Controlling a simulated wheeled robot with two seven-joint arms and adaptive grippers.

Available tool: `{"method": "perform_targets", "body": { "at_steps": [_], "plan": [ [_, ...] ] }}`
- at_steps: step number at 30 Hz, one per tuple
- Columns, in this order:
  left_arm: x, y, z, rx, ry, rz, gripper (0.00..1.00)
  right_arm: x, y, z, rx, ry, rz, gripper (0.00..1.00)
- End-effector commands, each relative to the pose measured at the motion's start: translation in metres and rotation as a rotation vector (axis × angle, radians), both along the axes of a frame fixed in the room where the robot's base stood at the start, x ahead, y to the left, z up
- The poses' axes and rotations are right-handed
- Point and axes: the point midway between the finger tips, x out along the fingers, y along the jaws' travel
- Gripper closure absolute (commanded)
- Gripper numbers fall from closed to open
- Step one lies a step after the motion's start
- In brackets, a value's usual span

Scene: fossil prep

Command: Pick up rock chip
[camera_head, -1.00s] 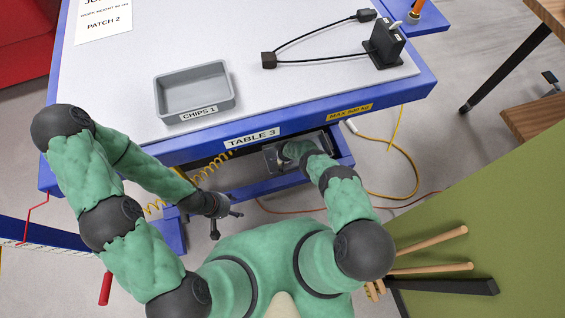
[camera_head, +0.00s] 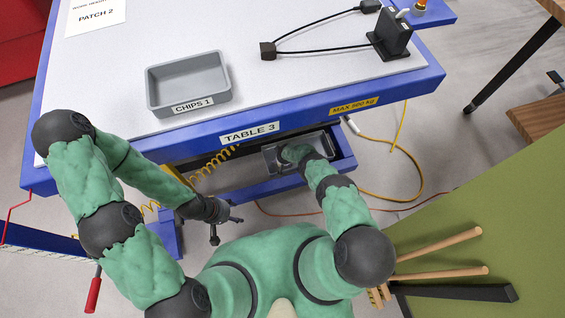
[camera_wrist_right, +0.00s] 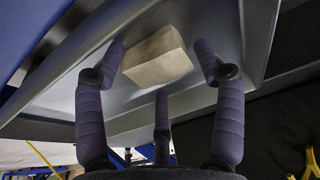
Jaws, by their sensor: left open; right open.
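A tan, block-shaped rock chip (camera_wrist_right: 157,57) lies in a grey tray (camera_wrist_right: 258,40) in the right wrist view. My right gripper (camera_wrist_right: 160,68) is open, its three fingers spread around the near side of the chip. I cannot tell whether any finger touches it. In the head view this grey tray (camera_head: 325,139) sits low under the front edge of the table, and my right forearm reaches into it. The chip and right fingers are hidden there. My left gripper (camera_head: 226,228) is open and empty, in front of the table.
A grey bin labelled CHIPS 1 (camera_head: 188,82) stands on the blue-edged table (camera_head: 290,90) and looks empty. A black device with a cable (camera_head: 391,36) stands at the table's right. A yellow coiled hose (camera_head: 215,160) hangs below the edge. Wooden handles (camera_head: 437,244) lie at lower right.

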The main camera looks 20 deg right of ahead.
Motion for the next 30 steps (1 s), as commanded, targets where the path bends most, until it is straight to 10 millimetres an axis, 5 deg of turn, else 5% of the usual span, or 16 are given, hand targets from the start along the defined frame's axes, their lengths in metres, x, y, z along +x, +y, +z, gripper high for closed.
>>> {"method": "perform_targets", "body": {
  "at_steps": [4,10,22,30],
  "plan": [
    [0.000,0.000,0.001,0.000,0.000,0.000,0.41,0.000,0.000,0.001,0.000,0.000,0.000,0.33],
    [0.000,0.000,0.001,0.000,0.000,0.000,0.41,0.000,0.000,0.000,0.000,0.001,0.000,0.87],
    [0.000,0.000,0.003,0.000,0.000,0.000,0.41,0.000,0.000,0.003,0.000,0.000,0.000,0.88],
    [0.000,0.000,0.021,0.000,0.000,0.000,0.41,0.000,0.000,0.023,0.000,0.000,0.000,0.88]
  ]
}}
